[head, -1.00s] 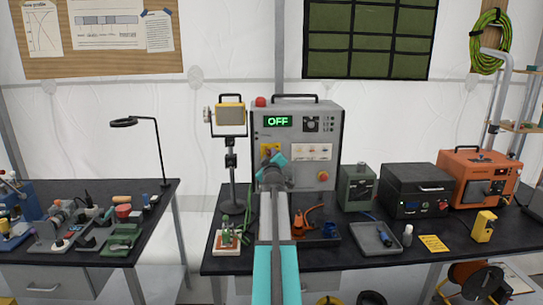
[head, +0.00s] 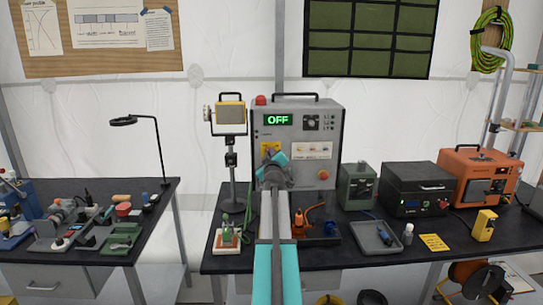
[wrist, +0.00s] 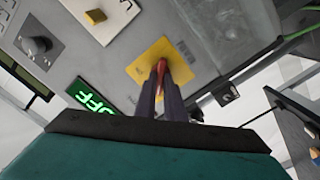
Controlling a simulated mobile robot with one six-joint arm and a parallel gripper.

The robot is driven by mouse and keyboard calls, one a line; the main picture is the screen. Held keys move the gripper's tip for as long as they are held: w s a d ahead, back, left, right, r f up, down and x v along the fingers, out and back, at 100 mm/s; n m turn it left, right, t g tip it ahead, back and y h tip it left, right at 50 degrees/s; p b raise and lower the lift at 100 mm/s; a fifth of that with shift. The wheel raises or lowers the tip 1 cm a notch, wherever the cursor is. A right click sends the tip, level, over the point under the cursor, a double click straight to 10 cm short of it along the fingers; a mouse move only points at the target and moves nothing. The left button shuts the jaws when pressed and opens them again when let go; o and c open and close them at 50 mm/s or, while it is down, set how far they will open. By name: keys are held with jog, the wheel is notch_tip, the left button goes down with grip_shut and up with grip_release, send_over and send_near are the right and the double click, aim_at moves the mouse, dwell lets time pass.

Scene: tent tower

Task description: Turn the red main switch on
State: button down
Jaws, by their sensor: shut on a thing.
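The grey control cabinet (head: 275,133) stands on the bench, and its green display (head: 277,119) reads OFF. The display also shows in the wrist view (wrist: 92,96), turned by the camera's tilt. The red main switch (wrist: 161,66) sits on a yellow plate (wrist: 170,52) on the cabinet front. In the head view the yellow plate (head: 265,147) is partly covered by my arm. My gripper (wrist: 160,80) is at the plate with its two dark fingers shut on the red switch handle. The fingers hide much of the handle.
A red round button (head: 323,174) is low on the cabinet front. A work lamp on a stand (head: 230,115) is close on the left, and a grey-green box (head: 357,187) stands on the right. A tray with an orange tool (head: 318,235) lies in front.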

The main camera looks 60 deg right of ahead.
jog(key=shift+a+f, duration=0.1)
jog(key=m, duration=1.7)
jog(key=shift+s+d+b, duration=0.2)
jog(key=shift+s+b, duration=0.1)
dwell(0.4)
jog(key=c, duration=1.8)
grip_release()
jog(key=shift+s, duration=0.1)
jog(key=shift+c, duration=0.2)
